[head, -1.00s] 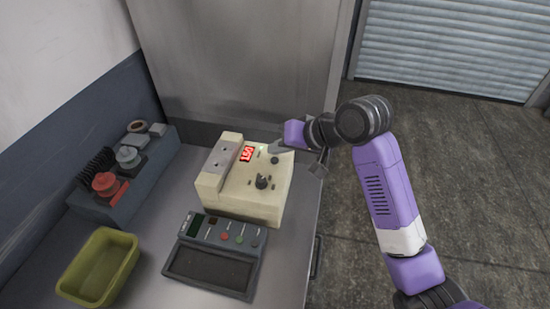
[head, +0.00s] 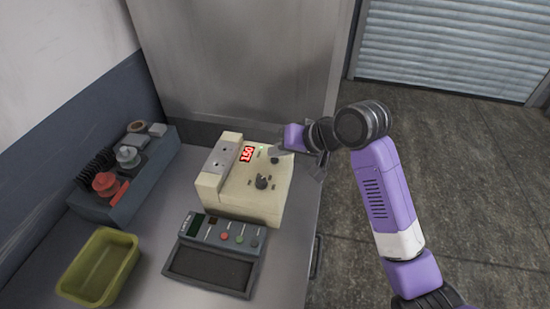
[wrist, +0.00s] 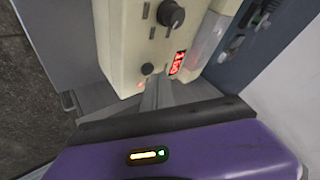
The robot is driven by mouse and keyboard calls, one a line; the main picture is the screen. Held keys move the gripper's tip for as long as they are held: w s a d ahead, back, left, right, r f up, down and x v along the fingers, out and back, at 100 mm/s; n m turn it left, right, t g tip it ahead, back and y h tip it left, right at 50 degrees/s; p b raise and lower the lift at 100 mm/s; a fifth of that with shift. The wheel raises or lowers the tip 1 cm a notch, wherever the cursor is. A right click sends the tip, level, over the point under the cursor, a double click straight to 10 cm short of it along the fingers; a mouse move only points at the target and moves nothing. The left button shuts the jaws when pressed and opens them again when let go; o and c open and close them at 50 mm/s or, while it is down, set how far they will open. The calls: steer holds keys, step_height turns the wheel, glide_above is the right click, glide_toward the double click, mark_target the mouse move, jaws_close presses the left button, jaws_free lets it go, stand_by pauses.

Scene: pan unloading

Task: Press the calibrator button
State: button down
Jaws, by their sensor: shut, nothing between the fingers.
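The calibrator (head: 243,190) is a cream box with a sloped panel on the metal bench. It has a red lit display (head: 246,154), a black knob (head: 262,182) and a small round black button (head: 275,160) near its far right edge. My gripper (head: 275,150) is shut and empty, with its tips over the panel's far right corner, close to the button. In the wrist view, the shut fingers (wrist: 155,82) point at the panel just beside the black button (wrist: 148,69). I cannot tell whether they touch the panel.
A grey device with several small knobs (head: 215,268) lies in front of the calibrator. A yellow-green bin (head: 75,292) stands at the front left. A grey holder (head: 150,185) with spools is at the left. A metal panel rises behind.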

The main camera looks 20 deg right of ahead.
mark_target(278, 161)
steer(key=shift+f, duration=0.45)
stand_by(0.4)
steer(key=shift+r, duration=0.1)
steer(key=shift+r+p, duration=0.85)
steer(key=shift+p, duration=0.15)
step_height(278, 161, up, 5)
steer(key=p, duration=0.5)
steer(key=shift+f, duration=0.2)
steer(key=shift+r+p, duration=0.35)
steer(key=shift+r, duration=0.35)
